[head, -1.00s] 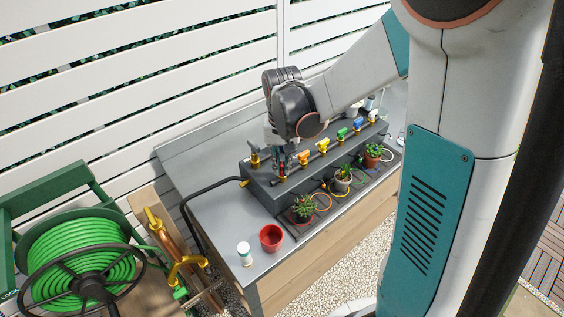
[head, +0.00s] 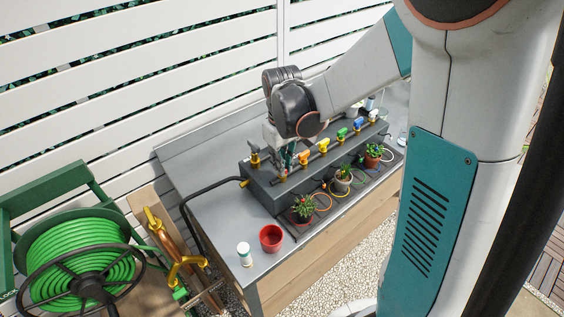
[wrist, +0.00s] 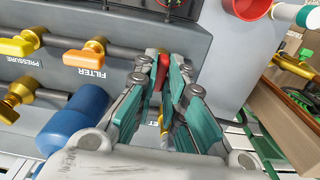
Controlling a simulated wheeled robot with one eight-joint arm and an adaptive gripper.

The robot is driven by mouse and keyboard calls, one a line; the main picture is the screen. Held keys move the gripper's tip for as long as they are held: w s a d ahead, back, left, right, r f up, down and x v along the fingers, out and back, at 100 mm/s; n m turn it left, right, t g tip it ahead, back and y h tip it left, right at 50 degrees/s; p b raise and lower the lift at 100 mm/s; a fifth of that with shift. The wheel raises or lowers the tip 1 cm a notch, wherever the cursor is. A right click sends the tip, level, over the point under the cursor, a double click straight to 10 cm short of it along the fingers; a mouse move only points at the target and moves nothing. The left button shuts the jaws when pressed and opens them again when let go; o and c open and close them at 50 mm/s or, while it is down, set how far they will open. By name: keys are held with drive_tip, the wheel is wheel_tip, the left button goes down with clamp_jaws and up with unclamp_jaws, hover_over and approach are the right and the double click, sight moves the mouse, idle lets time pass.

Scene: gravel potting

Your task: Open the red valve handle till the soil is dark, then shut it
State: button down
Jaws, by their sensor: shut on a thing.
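The red valve handle (wrist: 163,70) shows between my gripper's fingers in the wrist view. My gripper (wrist: 165,84) is shut on it, and the teal finger pads hide part of the handle. In the head view my gripper (head: 287,165) points down at the near left part of the grey valve box (head: 263,187). The handle's exact angle is hard to tell.
Orange (wrist: 94,46) and yellow (wrist: 22,44) handles sit along the pipe beside the red one. A red pot (head: 271,238) and a white bottle (head: 244,253) stand on the bench's near end. A green hose reel (head: 80,262) is at left. A black hose (head: 200,190) bends to the box.

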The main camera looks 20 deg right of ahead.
idle(0.4)
drive_tip(key=c, duration=1.7)
unclamp_jaws()
drive_tip(key=shift+o, duration=0.2)
drive_tip(key=shift+r, duration=0.15)
wheel_tip(320, 180, up, 12)
